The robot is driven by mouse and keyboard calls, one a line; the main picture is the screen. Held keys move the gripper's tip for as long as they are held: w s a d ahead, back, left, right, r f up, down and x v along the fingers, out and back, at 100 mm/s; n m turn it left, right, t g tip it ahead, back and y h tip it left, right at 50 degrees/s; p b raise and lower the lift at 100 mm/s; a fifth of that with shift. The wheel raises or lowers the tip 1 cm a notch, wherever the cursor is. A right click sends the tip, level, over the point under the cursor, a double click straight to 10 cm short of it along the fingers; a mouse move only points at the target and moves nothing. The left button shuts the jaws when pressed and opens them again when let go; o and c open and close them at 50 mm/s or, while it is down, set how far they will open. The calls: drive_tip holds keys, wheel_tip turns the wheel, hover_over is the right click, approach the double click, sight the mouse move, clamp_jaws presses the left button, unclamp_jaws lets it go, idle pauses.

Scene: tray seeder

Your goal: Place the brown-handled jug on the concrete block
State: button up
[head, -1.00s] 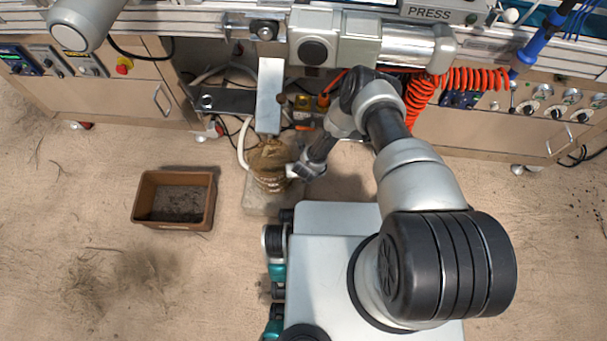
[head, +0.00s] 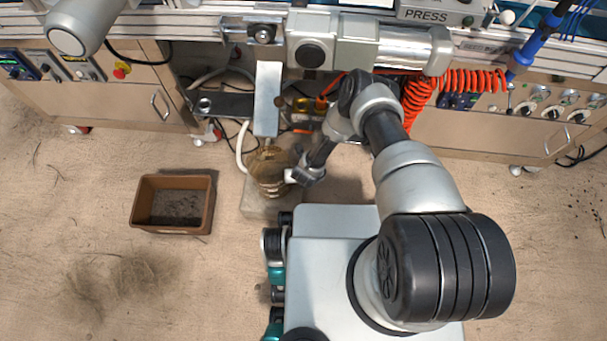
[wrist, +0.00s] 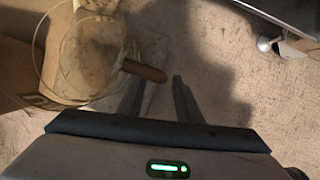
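The clear jug (head: 268,168) with brownish tint is left of my gripper (head: 294,176) in the head view, overlapping the pale concrete block (head: 257,207). I cannot tell for sure whether it rests on the block. In the wrist view the see-through jug (wrist: 92,62) is at the upper left, and its brown handle (wrist: 144,70) points towards my gripper (wrist: 155,88). The two dark fingers are apart, with floor visible between them. The handle's end is just ahead of the fingertips, and I see no grip on it.
A brown planter box (head: 207,212) with soil stands on the floor to the left. The seeder machine with its metal plate (head: 267,98) and orange coiled hose (head: 412,108) lies behind. A white hose (head: 240,150) curves beside the jug.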

drive_tip(key=p+v, duration=0.3)
drive_tip(key=v, duration=0.7)
drive_tip(key=shift+r, duration=0.1)
idle(0.8)
